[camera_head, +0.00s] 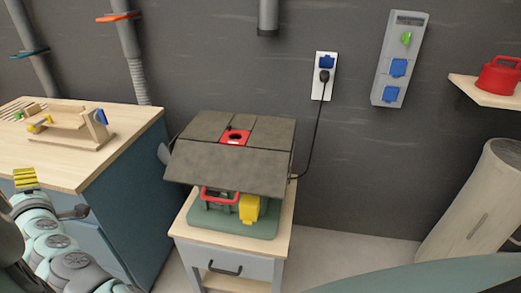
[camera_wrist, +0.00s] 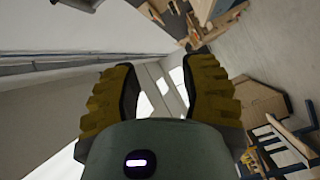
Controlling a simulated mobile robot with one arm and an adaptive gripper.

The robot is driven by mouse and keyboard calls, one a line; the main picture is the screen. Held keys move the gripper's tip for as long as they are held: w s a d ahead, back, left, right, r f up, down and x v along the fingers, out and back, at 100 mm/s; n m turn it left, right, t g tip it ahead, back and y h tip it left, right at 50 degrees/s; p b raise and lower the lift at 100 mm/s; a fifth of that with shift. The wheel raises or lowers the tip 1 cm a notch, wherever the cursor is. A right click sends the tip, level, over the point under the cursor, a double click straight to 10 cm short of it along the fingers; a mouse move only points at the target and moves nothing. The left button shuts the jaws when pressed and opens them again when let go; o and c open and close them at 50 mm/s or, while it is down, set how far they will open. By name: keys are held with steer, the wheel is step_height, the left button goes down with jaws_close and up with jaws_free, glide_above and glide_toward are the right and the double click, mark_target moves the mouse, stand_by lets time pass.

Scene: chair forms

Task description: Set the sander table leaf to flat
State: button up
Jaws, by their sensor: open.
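The sander (camera_head: 233,222) stands on a small wooden-topped cabinet, with a green base and a yellow part (camera_head: 249,208) at its front. Its dark grey table top (camera_head: 200,127) has a red insert (camera_head: 235,137). The front table leaf (camera_head: 226,170) slopes down toward me and partly hides the body below. My gripper (camera_head: 25,178) is at the far left, over the edge of the workbench and well apart from the sander. In the wrist view its yellow ridged fingers (camera_wrist: 160,95) are spread with nothing between them.
A workbench (camera_head: 130,120) at left carries a wooden jig (camera_head: 75,130). A black cord runs from the sander to a wall socket (camera_head: 325,75). A wooden cylinder (camera_head: 475,205) stands at right, below a shelf with a red can (camera_head: 498,77). Floor shows between sander cabinet and cylinder.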

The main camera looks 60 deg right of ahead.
steer(key=s+d+f+m+g+h+b, duration=0.1)
steer(key=d+f+m+g+h+b, duration=0.15)
steer(key=d+f+h+b, duration=0.5)
steer(key=m+g+h+b, duration=0.85)
steer(key=g+b, duration=0.65)
steer(key=b, duration=0.7)
glide_toward(219, 199)
steer(key=shift+m+y, duration=0.3)
steer(key=shift+y, duration=0.2)
steer(key=d+b, duration=0.1)
steer(key=d, duration=0.9)
steer(key=shift+d+f, duration=0.1)
steer(key=shift+f, duration=0.1)
steer(key=shift+o, duration=0.3)
jaws_close()
